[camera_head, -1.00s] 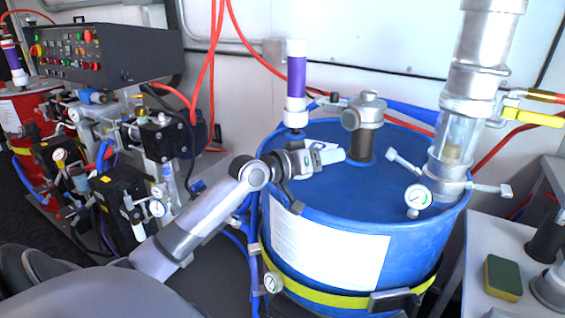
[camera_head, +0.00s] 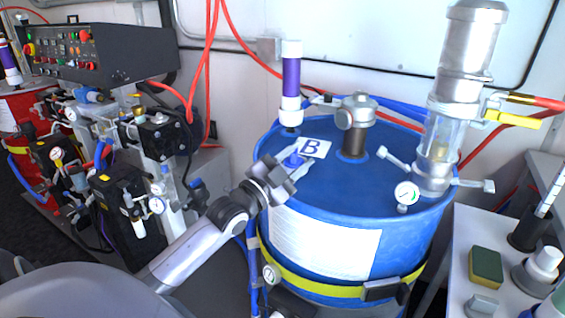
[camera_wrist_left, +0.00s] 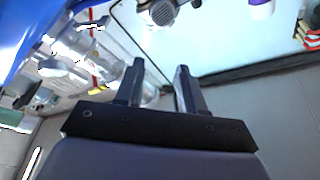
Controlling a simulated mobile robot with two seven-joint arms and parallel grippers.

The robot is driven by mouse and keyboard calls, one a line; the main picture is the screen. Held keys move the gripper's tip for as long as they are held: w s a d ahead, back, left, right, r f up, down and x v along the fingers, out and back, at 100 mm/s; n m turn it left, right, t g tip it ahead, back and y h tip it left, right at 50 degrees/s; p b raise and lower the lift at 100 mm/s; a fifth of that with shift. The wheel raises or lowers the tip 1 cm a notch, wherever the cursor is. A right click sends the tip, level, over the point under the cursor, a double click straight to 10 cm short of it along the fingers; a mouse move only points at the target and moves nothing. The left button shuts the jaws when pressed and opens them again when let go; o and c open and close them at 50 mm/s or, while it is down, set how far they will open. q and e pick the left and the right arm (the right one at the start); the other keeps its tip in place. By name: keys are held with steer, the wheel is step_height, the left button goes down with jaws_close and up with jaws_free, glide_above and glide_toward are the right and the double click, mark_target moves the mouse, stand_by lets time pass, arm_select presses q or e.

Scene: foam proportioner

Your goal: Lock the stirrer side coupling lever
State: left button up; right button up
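A blue drum (camera_head: 330,195) has a metal elbow fitting (camera_head: 356,112) on a dark neck at the middle of its lid. A small light lever-like part (camera_head: 325,100) shows to the left of that fitting. A tall metal pump with a clear section (camera_head: 436,140) stands at the lid's right, with a grey lever (camera_head: 397,160) on its left and another (camera_head: 474,184) on its right. I cannot tell which lever is the stirrer side one. My left gripper (camera_head: 292,178) is above the lid's front left edge, apart from the levers. Its fingers are apart and empty in the left wrist view (camera_wrist_left: 160,68).
A purple and white cylinder (camera_head: 291,85) stands at the lid's back left. Red hoses (camera_head: 209,80) hang behind. A side table (camera_head: 462,260) at right holds a sponge (camera_head: 486,266) and small containers.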

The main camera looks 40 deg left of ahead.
arm_select(q)
steer(key=shift+s+d+r+m+t+h+p, duration=0.15)
steer(key=shift+s+d+r+m+t+p, duration=0.1)
steer(key=shift+s+m, duration=0.8)
steer(key=shift+s+d+r+m+t+h+p, duration=0.25)
steer(key=shift+s+m, duration=0.4)
steer(key=shift+m, duration=0.75)
steer(key=shift+s+d+r+m+t+h+p, duration=0.1)
steer(key=shift+s+d+r+m+t, duration=0.15)
steer(key=shift+s+m, duration=0.8)
steer(key=shift+w, duration=0.25)
